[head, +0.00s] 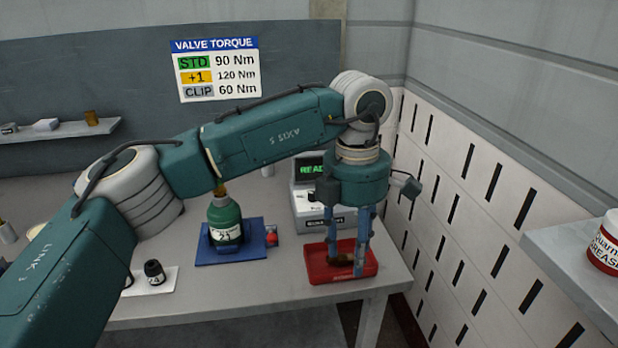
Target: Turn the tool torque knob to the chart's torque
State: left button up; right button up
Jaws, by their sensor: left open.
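The torque chart (215,70) on the back wall reads STD 90 Nm, +1 120 Nm and CLIP 60 Nm. My left gripper (347,267) points down with its blue fingers apart over a red tray (318,272) at the table's right end. A small dark brown item lies in the tray between or just behind the fingers; I cannot tell what it is. I cannot make out a torque knob. A grey device (308,212) with a green-lettered screen stands behind the tray, partly hidden by my gripper. My right gripper is out of view.
A green cylinder (224,222) stands upright on a blue base (232,255), with a small red part (271,240) beside it. A white plate with dark sockets (154,272) lies front left. A grease can (606,245) sits on the right shelf. The table's front edge is close to the tray.

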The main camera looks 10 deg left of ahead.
aim_at(311, 194)
jog(key=i+j, duration=0.15)
jog(key=i, duration=0.2)
jog(key=i+j, duration=0.2)
jog(key=i, duration=0.15)
jog(key=i+j, duration=0.15)
jog(key=i, duration=0.2)
